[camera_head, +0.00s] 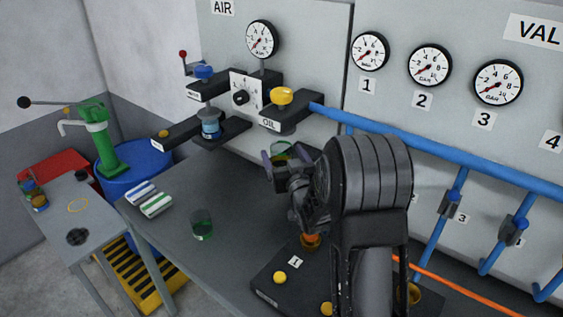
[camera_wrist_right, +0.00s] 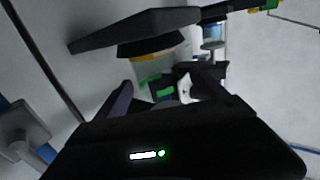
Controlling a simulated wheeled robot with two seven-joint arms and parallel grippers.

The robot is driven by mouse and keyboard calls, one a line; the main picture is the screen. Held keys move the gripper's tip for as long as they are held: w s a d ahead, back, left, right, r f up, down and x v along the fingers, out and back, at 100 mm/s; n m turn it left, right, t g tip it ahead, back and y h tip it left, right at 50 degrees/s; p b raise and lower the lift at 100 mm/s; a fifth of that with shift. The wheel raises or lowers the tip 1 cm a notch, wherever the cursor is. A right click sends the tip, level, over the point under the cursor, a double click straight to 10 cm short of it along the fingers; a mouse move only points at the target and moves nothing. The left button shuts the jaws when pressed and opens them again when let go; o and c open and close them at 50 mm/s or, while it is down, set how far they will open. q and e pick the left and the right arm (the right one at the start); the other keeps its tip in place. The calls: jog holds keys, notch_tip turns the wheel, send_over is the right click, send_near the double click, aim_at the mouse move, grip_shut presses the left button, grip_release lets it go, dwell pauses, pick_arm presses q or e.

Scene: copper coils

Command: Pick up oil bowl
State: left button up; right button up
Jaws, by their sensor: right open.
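A transparent green bowl (camera_head: 281,152), which looks like the oil bowl, is below the yellow-capped OIL holder (camera_head: 283,112). My right gripper (camera_head: 279,165) is open at this bowl, and its fingers partly hide it. In the right wrist view the green bowl (camera_wrist_right: 156,86) shows between the open fingertips (camera_wrist_right: 160,95); I cannot tell whether they touch it. A second dark green transparent cup (camera_head: 202,225) stands on the table, apart from the gripper. My left gripper is not in view.
The OIL bracket overhangs close to my right gripper. Two small boxes (camera_head: 149,198) lie at the table's left edge. A black numbered base (camera_head: 267,284) stands at the front. The table's middle (camera_head: 225,180) is clear.

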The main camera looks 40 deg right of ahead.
aim_at(279, 144)
jog(key=shift+r, duration=0.1)
jog(key=shift+w+d, duration=0.1)
jog(key=shift+w, duration=0.25)
jog(key=p+x, duration=0.2)
jog(key=x, duration=0.2)
jog(key=shift+d, duration=0.1)
jog(key=shift+w+d, duration=0.1)
jog(key=shift+w, duration=0.1)
jog(key=c, duration=1.6)
jog(key=shift+o, duration=0.2)
